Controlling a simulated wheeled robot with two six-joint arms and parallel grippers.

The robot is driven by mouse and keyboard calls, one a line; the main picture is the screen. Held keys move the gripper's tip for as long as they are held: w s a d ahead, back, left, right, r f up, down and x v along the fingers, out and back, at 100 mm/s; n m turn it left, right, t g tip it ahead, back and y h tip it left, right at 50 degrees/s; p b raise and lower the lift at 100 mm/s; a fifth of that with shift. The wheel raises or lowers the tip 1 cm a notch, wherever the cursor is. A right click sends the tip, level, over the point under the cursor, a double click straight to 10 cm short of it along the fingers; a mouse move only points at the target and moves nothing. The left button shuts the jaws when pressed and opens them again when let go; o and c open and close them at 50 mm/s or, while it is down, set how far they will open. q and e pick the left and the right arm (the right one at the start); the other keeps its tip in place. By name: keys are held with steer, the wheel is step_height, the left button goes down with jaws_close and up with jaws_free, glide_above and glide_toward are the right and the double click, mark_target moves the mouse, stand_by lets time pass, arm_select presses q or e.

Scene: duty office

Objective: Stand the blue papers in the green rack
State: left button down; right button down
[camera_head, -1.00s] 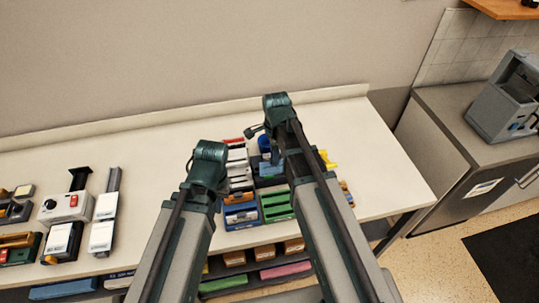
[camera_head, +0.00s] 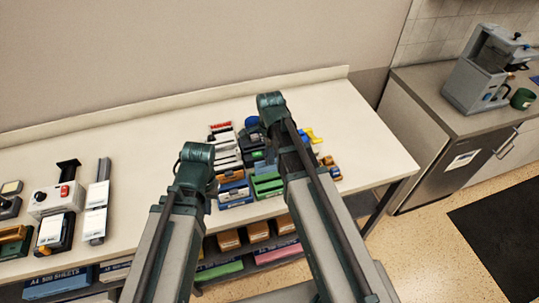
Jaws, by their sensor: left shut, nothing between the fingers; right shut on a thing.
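The green rack (camera_head: 266,186) stands near the front edge of the desk, just right of a blue rack (camera_head: 235,193), with its slots facing up. I cannot pick out the blue papers with certainty. A small blue thing (camera_head: 252,123) shows farther back, partly beside my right arm. My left arm ends over the desk, left of the racks, and my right arm reaches up over the desk just right of the green rack. Both sets of fingers are hidden behind the arms, so what they hold does not show.
White and orange trays stand behind the racks. A yellow item (camera_head: 312,136) lies right of my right arm. A white-grey device (camera_head: 57,199) is at left. The shelf below holds a pink pack (camera_head: 220,270) and boxes. The desk's back and right are clear. A coffee machine (camera_head: 480,75) stands right.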

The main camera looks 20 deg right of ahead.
mark_target(270, 168)
steer(key=shift+f+b, duration=3.4)
steer(key=shift+f, duration=0.25)
steer(key=c, duration=0.7)
jaws_free()
steer(key=shift+r, duration=0.2)
step_height(270, 168, up, 9)
steer(key=p, duration=0.9)
steer(key=shift+f, duration=0.1)
steer(key=shift+f, duration=0.1)
